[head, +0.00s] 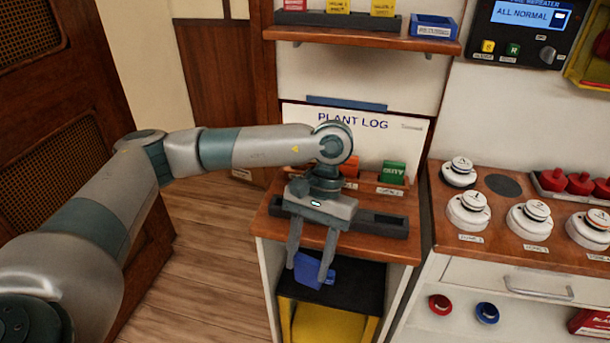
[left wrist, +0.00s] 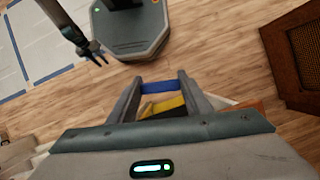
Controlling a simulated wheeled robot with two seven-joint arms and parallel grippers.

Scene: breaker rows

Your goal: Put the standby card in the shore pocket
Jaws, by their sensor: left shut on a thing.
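My left gripper (head: 310,268) points down in front of the plant log desk and is shut on a blue card (head: 312,271). The card also shows as a blue strip between the fingers in the left wrist view (left wrist: 158,87). No writing on it can be read, so I cannot tell whether it is the standby card. A green card marked duty (head: 393,172) stands in a pocket below the plant log board (head: 390,137). An orange card (head: 350,168) beside it is partly hidden by my wrist. The pocket labels are too small to read. My right gripper (left wrist: 90,50) shows small and dark in the left wrist view.
A dark tray (head: 380,222) lies along the desk front. Below is an open compartment with a black shelf (head: 365,285) and a yellow thing (head: 330,322). A wall shelf (head: 370,39) above holds yellow cards and a blue bin (head: 433,26).

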